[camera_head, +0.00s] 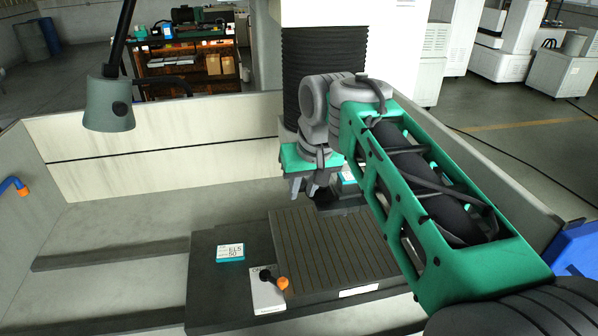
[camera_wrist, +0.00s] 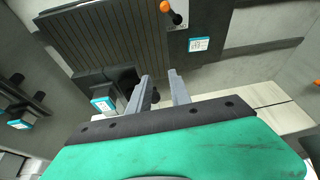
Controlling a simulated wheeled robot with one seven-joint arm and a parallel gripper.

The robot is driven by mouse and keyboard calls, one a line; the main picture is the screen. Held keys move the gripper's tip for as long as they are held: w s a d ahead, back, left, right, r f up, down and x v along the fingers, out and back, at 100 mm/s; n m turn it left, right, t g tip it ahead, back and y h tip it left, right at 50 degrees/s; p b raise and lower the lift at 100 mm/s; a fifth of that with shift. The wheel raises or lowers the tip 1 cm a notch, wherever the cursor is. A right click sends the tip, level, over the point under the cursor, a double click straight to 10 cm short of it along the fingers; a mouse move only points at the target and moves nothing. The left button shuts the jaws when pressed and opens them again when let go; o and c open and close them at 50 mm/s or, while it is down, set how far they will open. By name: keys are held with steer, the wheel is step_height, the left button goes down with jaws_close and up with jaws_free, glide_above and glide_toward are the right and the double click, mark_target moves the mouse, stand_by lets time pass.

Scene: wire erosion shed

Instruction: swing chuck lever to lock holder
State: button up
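The chuck lever is a short black bar (camera_head: 268,276) with an orange knob (camera_head: 283,283). It lies over a pale plate (camera_head: 268,299) on the dark block left of the grooved plate. In the wrist view the orange knob (camera_wrist: 165,6) shows at the top edge. My gripper (camera_head: 307,190) hangs above the far side of the dark block, well apart from the lever. In the wrist view its two fingers (camera_wrist: 161,76) stand apart with nothing held between them. I cannot make out a holder or whether it is locked.
A ridged dark plate (camera_head: 335,248) lies right of the lever. An "ELS 50" label (camera_head: 230,252) is on the dark block. A black ribbed column (camera_head: 322,65) stands behind my gripper. Tank walls (camera_head: 150,150) enclose the area. A lamp (camera_head: 108,103) hangs at left.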

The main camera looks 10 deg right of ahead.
steer(key=shift+n, duration=0.5)
steer(key=w+r, duration=0.1)
steer(key=w, duration=0.3)
steer(key=w+d+r, duration=0.1)
steer(key=w+r, duration=0.1)
steer(key=w, duration=0.2)
steer(key=w+r, duration=0.2)
steer(key=w, duration=0.3)
steer(key=shift+w+d+r, duration=0.1)
steer(key=shift+d+r, duration=0.05)
steer(key=shift+d, duration=0.05)
jaws_close()
step_height(320, 180, down, 10)
steer(key=b, duration=0.3)
steer(key=shift+s+r, duration=0.25)
steer(key=shift+s, duration=0.1)
steer(key=shift+s+a, duration=0.1)
